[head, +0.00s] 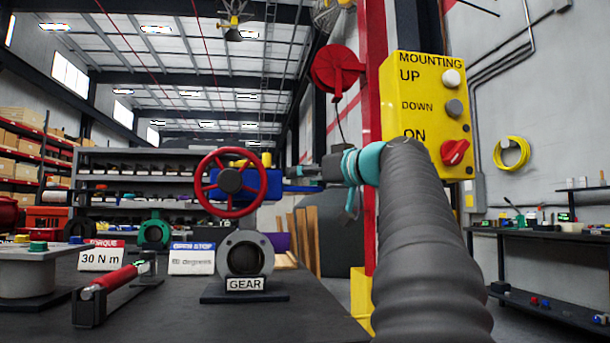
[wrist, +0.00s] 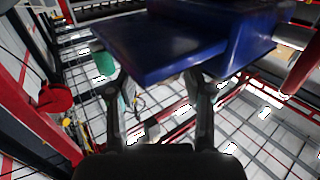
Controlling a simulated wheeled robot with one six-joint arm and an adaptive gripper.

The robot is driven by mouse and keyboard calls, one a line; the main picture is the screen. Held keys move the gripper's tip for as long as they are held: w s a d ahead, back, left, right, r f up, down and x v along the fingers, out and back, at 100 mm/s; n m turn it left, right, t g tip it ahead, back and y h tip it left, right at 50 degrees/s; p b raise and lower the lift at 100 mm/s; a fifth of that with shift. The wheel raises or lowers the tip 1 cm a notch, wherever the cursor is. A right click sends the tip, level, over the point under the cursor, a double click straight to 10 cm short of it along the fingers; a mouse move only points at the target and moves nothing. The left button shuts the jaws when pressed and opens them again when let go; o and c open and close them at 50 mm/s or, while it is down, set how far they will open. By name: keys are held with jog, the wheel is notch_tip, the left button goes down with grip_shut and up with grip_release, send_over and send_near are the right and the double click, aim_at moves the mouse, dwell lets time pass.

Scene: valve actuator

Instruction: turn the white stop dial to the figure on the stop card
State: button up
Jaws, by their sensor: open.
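The stop card (head: 192,258) stands on the bench with a blue header. Its figure is too blurred to read, though "degrees" shows below the header. The blue actuator (head: 272,183) sits above the GEAR stand, behind a red handwheel (head: 231,180). I cannot make out the white stop dial in either view. My gripper (head: 294,178) is at the actuator's right end. In the wrist view, my gripper (wrist: 157,82) has its fingers apart with nothing held, and the actuator's blue body (wrist: 165,45) fills the top. Whether the fingers touch it is unclear.
A yellow MOUNTING box (head: 428,110) on a red post stands right of the actuator, close to my arm. A torque card (head: 101,257) and a red-handled tool (head: 118,279) are at the bench's left. The GEAR stand (head: 245,284) is below the actuator.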

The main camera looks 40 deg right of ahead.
jog(key=s+d, duration=0.2)
jog(key=s, duration=0.9)
jog(key=shift+s, duration=0.3)
jog(key=shift+a, duration=0.1)
